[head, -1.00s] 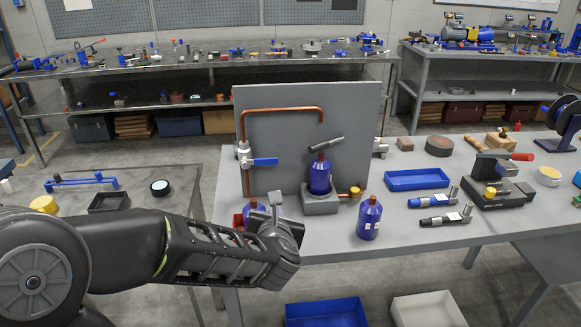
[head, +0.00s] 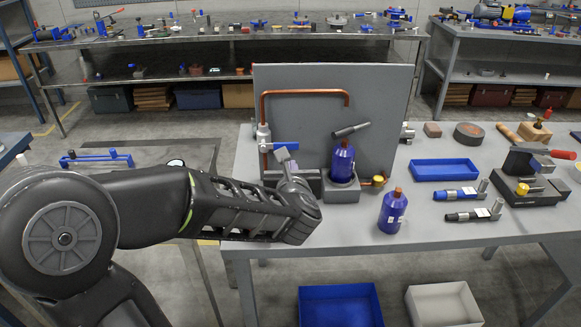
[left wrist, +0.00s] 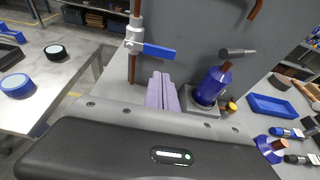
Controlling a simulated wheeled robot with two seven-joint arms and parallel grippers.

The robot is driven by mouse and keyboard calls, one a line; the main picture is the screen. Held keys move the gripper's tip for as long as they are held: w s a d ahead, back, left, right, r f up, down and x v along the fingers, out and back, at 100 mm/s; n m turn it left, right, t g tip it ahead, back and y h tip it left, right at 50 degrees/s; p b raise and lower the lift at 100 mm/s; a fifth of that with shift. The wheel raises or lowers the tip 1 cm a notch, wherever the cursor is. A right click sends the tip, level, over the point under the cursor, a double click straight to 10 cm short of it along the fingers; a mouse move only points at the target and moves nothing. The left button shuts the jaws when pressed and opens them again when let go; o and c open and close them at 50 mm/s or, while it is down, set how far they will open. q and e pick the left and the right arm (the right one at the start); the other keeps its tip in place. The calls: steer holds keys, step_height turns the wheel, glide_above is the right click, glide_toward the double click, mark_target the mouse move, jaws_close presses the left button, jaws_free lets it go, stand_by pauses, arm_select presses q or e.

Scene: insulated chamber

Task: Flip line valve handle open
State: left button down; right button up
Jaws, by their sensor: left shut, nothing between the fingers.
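The line valve (head: 263,137) has a white body on the copper pipe (head: 262,105) of a grey upright panel. Its blue lever handle (head: 289,146) points right, roughly level, across the vertical pipe. In the left wrist view the handle (left wrist: 160,51) stands clear of my fingers. My left gripper (head: 283,156) is shut and empty. In the head view its tips lie at the handle's lower edge; contact cannot be told. In the left wrist view the fingers (left wrist: 162,88) sit just below the handle. My right gripper is not in view.
A blue bottle (head: 343,160) stands in a grey base (head: 342,191) right of the valve, with a dark grey lever (head: 350,130) above. Another blue bottle (head: 392,212) stands nearer the front. A blue tray (head: 445,170) and hand tools lie to the right.

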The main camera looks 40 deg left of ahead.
mark_target(279, 146)
arm_select(q)
steer(key=p+x, duration=0.1)
steer(key=x, duration=0.6)
steer(key=shift+w+a+f, duration=0.2)
steer(key=shift+w+a, duration=0.05)
steer(key=shift+r+b, duration=0.1)
steer(key=shift+b, duration=0.6)
steer(key=shift+n, duration=0.3)
